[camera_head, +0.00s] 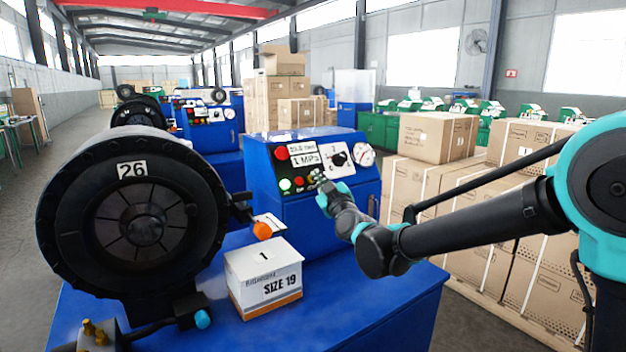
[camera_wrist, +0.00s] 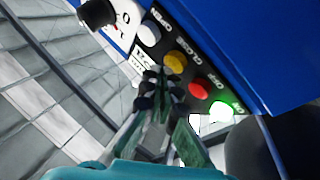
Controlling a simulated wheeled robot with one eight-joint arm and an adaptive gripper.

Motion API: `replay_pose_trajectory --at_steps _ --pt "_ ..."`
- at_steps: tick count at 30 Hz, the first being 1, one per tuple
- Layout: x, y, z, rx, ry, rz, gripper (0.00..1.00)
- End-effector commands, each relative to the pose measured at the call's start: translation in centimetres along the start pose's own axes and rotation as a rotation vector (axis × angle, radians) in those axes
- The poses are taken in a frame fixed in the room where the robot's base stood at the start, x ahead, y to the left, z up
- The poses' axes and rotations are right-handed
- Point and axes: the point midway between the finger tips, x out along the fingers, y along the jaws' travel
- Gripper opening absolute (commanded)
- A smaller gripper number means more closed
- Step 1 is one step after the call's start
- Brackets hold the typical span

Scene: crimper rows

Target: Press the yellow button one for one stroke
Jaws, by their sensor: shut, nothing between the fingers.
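The yellow button (camera_wrist: 175,62) sits in a slanted row on the control panel in the wrist view, between a pale button (camera_wrist: 148,33) and a red button (camera_wrist: 199,90). A lit green button (camera_wrist: 221,111) ends the row. My gripper (camera_wrist: 156,82) is shut and empty, its tips just beside the yellow button in the picture; I cannot tell whether they touch. In the head view my gripper (camera_head: 317,176) is at the panel of the blue machine (camera_head: 262,172), over the right part of the button row, partly hiding it.
A large red button (camera_head: 281,153), a pressure display (camera_head: 304,157) and a dial (camera_head: 365,155) are on the same panel. A black crimper head (camera_head: 140,215) and a white box (camera_head: 263,275) stand on the blue bench (camera_head: 400,305). Cardboard boxes (camera_head: 430,190) stack behind my arm.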

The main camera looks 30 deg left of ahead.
Motion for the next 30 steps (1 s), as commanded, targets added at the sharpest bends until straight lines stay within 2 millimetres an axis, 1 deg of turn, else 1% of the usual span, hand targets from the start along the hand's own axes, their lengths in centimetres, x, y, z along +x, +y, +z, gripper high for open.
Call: replay_pose_trajectory --at_steps 30 --pt "0.63 -0.46 0.46 0.000 0.000 0.000 0.00"
